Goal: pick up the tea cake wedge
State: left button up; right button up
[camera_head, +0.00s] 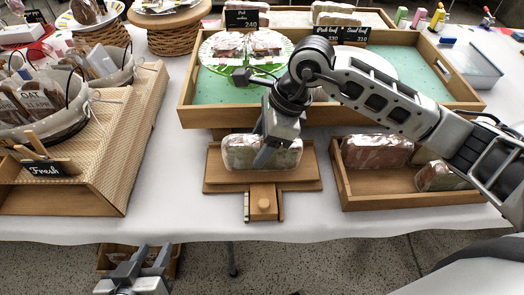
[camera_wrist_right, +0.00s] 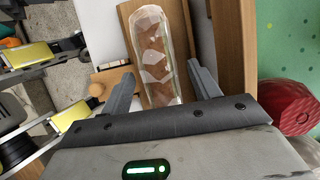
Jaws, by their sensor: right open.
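A clear-wrapped cake piece (camera_head: 240,152), which I take for the tea cake wedge, sits on a wooden board (camera_head: 215,178) at the table's front middle. My right gripper (camera_head: 268,152) is directly above it, pointing down, and hides part of its top. In the right wrist view the wrapped piece (camera_wrist_right: 156,50) shows brown with pale patches. It lies between the two spread fingers of my right gripper (camera_wrist_right: 162,74), which is open. Whether the fingers touch it I cannot tell. My left gripper (camera_head: 150,252) is low in front of the table, its fingers apart and empty.
A wooden crate (camera_head: 345,190) with wrapped loaves stands right of the board. Behind is a green-lined wooden tray (camera_head: 205,116) with plates and labels. Baskets on a woven stand (camera_head: 140,120) are at the left. White cloth is bare between stand and board.

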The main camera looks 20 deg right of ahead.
jog(key=shift+f, duration=0.1)
jog(key=shift+c, duration=0.3)
jog(key=c, duration=0.7)
